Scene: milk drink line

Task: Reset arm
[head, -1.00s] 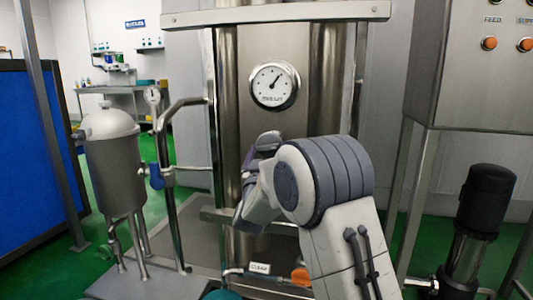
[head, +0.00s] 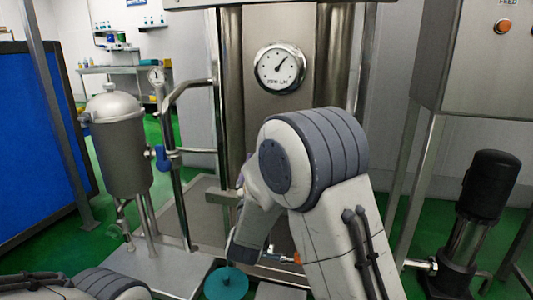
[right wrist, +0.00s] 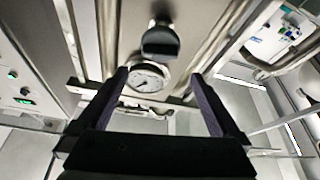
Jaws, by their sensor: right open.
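My right arm (head: 315,165) rises through the middle of the head view, bent at a large grey joint, and its gripper is hidden there. In the right wrist view my right gripper (right wrist: 158,76) is open, its two dark fingers apart with nothing held between them. A round white gauge (right wrist: 148,80) shows beyond the fingers. My left arm (head: 80,285) shows only at the bottom left of the head view; its gripper is out of view.
A steel column with a dial gauge (head: 280,68) stands behind my right arm. A grey tank (head: 120,150) and bent pipes are at left. A teal disc (head: 226,283) lies low in front. A black-topped pump (head: 488,185) and a control cabinet (head: 480,70) stand at right.

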